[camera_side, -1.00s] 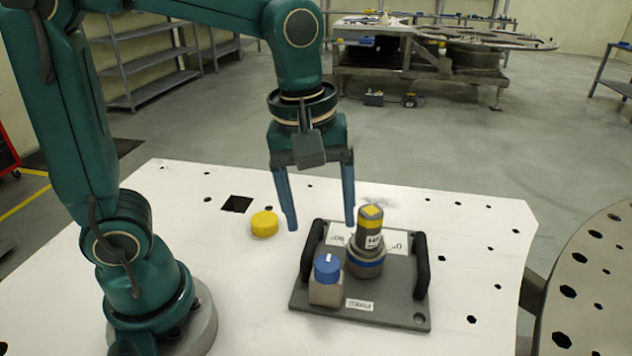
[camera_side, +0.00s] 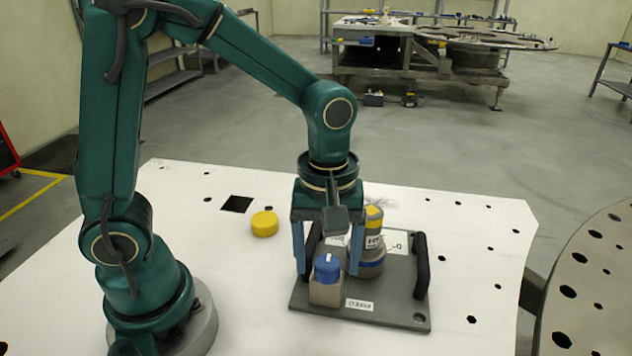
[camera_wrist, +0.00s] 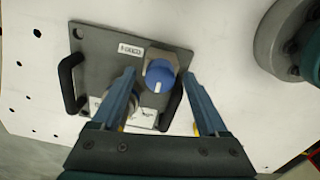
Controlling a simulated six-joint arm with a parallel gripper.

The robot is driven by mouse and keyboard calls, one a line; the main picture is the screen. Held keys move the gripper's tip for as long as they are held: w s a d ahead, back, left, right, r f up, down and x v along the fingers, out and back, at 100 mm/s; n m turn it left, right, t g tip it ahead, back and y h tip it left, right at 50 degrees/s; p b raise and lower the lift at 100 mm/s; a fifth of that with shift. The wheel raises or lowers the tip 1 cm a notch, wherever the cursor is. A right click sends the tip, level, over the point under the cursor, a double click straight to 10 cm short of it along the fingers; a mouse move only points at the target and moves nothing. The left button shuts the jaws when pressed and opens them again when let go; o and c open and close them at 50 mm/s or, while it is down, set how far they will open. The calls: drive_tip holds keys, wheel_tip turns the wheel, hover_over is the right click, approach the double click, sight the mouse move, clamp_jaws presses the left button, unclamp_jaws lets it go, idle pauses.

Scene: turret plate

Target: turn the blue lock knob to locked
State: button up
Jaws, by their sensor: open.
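The blue lock knob (camera_side: 327,267) has a white mark on its top and sits on a beige block (camera_side: 325,292) at the front left of the grey plate (camera_side: 390,318). My gripper (camera_side: 328,272) is open, its blue fingers lowered on either side of the knob. In the wrist view the knob (camera_wrist: 160,75) lies between and just beyond the fingertips (camera_wrist: 158,73); whether either finger touches it I cannot tell. The grey and yellow turret (camera_side: 372,245) stands behind the knob, partly hidden by my gripper.
The plate has two black handles; the right one (camera_side: 422,265) is clear in view. A yellow round cap (camera_side: 264,223) lies on the white table (camera_side: 200,230) left of the plate. A white label (camera_side: 360,304) is on the plate's front. The turret stands close to my right finger.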

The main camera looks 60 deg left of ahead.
clamp_jaws()
drive_tip(key=shift+m, duration=0.4)
drive_tip(key=m, duration=0.3)
drive_tip(key=shift+m, duration=0.4)
drive_tip(key=m, duration=0.4)
drive_tip(key=shift+m, duration=0.3)
drive_tip(key=m, duration=0.8)
drive_tip(key=shift+m, duration=0.3)
